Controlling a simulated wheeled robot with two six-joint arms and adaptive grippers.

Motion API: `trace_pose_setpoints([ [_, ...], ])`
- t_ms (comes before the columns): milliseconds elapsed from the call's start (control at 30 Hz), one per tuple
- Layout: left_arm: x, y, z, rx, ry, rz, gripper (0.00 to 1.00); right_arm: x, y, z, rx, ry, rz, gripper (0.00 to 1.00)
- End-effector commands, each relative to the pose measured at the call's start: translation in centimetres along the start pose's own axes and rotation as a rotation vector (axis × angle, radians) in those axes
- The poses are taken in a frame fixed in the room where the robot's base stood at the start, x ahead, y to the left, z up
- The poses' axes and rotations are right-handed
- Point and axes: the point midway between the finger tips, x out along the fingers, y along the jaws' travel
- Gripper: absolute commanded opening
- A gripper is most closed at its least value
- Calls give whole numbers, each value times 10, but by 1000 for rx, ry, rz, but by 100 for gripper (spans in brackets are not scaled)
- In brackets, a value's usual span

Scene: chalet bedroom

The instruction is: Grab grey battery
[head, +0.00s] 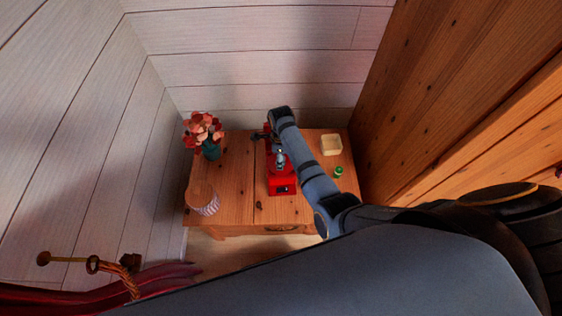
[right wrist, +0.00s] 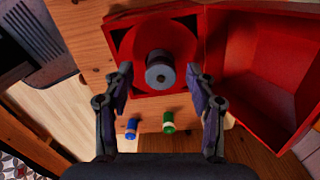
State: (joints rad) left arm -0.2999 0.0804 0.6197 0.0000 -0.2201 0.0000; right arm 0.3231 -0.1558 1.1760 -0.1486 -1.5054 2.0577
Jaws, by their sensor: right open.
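A grey cylinder, which looks like the grey battery (right wrist: 160,76), stands on end on a red round surface in the right wrist view. Its round end faces my camera. My right gripper (right wrist: 160,73) is open, with one finger on each side of the grey battery and a visible gap to each. I cannot tell how far the fingertips are above it. In the head view my right arm reaches over the wooden table (head: 232,170) and partly covers the red box (head: 282,186). My left gripper is not in view.
A blue cylinder (right wrist: 131,128) and a green one (right wrist: 168,124) stand close to my fingers. An open red compartment (right wrist: 265,60) is at the right. A flower vase (head: 210,151), a striped wooden-topped pot (head: 206,203) and a cream tray (head: 331,149) stand on the table.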

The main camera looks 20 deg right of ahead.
Motion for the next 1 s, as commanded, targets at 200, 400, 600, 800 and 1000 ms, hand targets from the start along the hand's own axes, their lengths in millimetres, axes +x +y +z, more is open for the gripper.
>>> trace_pose_setpoints([
  [200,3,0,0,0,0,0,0,14,0,1,0,-2,-2,57],
  [400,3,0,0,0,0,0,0,13,0,1,0,-2,-2,47],
  [600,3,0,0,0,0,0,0,13,0,1,0,-2,-1,20],
  [800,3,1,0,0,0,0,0,13,0,1,0,-2,-2,0],
  [1000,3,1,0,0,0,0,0,13,0,1,0,-2,-2,0],
])
